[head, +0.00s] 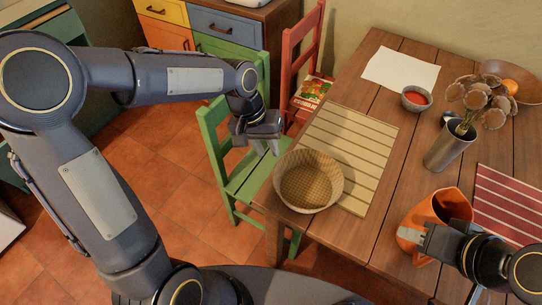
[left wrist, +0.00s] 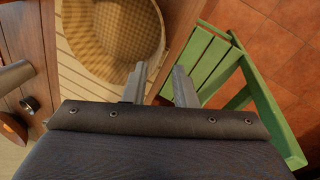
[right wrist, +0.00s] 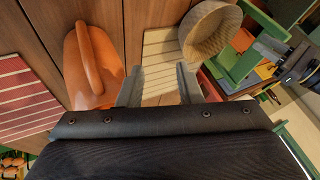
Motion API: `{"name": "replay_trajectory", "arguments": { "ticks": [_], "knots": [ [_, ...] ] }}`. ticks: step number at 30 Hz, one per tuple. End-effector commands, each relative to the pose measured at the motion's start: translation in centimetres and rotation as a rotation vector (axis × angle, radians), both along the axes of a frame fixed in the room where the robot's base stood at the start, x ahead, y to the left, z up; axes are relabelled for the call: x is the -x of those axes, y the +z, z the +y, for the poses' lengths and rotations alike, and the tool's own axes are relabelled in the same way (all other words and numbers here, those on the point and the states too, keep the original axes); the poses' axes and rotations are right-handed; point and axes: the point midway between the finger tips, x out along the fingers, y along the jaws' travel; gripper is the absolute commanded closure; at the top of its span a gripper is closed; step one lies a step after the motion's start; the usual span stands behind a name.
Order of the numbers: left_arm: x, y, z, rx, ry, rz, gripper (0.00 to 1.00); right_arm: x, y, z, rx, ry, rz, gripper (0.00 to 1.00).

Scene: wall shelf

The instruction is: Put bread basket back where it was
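The woven bread basket (head: 308,182) stands upright near the left corner of the wooden table, partly over the beige striped placemat (head: 352,145). Its checked inside looks empty. The basket also shows in the left wrist view (left wrist: 112,35) and the right wrist view (right wrist: 210,32). My left gripper (head: 274,150) is just left of the basket's rim, by the table edge; its fingers are a little apart with nothing between them (left wrist: 160,72). My right gripper (head: 424,242) is beside the orange jug, its fingers apart and empty (right wrist: 158,75).
The orange jug (head: 440,207), metal vase (head: 450,147) with dried flowers, red-filled bowl (head: 416,98) and red striped mat (head: 508,205) occupy the table's right side. A green chair (head: 250,180) and a red chair (head: 302,55) stand along its left edge.

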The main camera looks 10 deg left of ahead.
Motion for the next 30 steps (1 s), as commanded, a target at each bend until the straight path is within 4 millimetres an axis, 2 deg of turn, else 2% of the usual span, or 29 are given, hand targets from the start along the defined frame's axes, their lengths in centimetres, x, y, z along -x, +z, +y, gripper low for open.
{"name": "replay_trajectory", "arguments": {
  "ticks": [8,11,14,19,24,27,30],
  "knots": [
    [0.2,1.1,0.5,0.0,0.003,-0.007,0.75,0.0,0.0,0.0,0.0,0.0,0.0,0.68],
    [1.4,2.4,1.9,0.001,0.021,-0.041,0.75,0.0,0.1,0.0,0.0,0.0,0.0,0.68],
    [3.8,4.6,4.3,0.007,0.052,-0.104,0.75,0.0,0.1,0.0,0.0,0.0,0.0,0.68],
    [10.1,7.1,7.9,0.031,0.119,-0.234,0.75,0.0,0.0,0.0,0.0,0.0,0.0,0.68],
    [15.3,7.3,9.3,0.066,0.174,-0.353,0.75,0.0,0.0,0.0,0.0,0.0,0.0,0.68],
    [17.1,7.0,9.4,0.082,0.194,-0.401,0.75,0.0,0.0,0.0,0.0,0.0,0.0,0.68],
    [18.1,6.7,9.3,0.092,0.202,-0.429,0.75,0.0,0.0,0.0,0.0,0.0,0.0,0.68]
  ]
}}
